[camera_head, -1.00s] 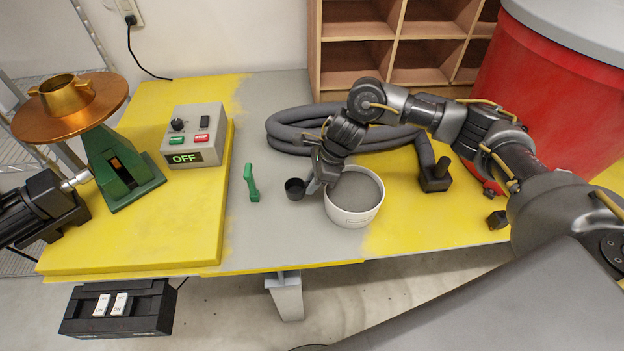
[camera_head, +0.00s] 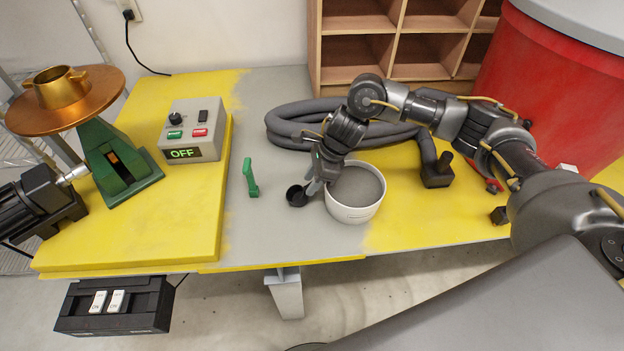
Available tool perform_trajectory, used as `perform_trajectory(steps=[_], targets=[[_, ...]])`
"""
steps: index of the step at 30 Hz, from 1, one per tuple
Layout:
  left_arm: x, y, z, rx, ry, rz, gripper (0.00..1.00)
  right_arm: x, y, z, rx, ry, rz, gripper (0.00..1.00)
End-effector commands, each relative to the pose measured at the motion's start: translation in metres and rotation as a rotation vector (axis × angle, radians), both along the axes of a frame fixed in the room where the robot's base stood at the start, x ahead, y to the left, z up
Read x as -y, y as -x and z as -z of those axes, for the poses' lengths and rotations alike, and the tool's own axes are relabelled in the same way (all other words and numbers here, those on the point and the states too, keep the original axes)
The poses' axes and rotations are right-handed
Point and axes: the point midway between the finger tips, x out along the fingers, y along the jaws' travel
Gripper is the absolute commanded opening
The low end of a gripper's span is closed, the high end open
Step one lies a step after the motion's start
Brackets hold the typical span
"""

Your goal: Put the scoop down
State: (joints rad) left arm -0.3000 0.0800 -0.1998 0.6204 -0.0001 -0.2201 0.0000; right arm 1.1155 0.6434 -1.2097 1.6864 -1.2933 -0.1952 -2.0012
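The scoop (camera_head: 296,196) is a small black cup on the grey strip of the table, just left of the white bowl. My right gripper (camera_head: 311,189) is at the scoop's right side, pointing down between it and the bowl. The fingers are small and partly hidden by the wrist, so I cannot tell whether they are closed on the scoop's handle. The scoop looks tilted; I cannot tell whether it touches the table. The white bowl (camera_head: 354,213) holds grey powder. My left gripper does not show.
A green handle-like piece (camera_head: 250,178) stands left of the scoop, with bare grey table between. A control box (camera_head: 194,130) reading OFF and a green machine with a copper dish (camera_head: 66,104) are further left. A coiled grey hose (camera_head: 290,125) lies behind.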

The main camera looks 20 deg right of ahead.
Motion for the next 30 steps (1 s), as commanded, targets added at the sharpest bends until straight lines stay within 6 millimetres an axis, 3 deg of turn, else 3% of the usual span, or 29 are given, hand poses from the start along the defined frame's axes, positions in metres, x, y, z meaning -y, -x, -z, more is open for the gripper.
perform_trajectory(steps=[9, 15, 17, 30], targets=[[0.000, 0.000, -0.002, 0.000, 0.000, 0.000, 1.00, 0.000, 0.000, -0.002, 0.000, 0.000, 0.000, 0.38], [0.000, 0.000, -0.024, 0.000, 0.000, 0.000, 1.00, 0.000, 0.000, -0.019, 0.000, 0.000, 0.001, 0.38], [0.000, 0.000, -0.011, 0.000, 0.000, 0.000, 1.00, 0.005, -0.001, -0.023, 0.006, -0.002, 0.000, 0.38], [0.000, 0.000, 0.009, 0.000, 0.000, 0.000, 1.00, 0.041, 0.009, -0.107, 0.005, 0.002, 0.001, 0.38]])
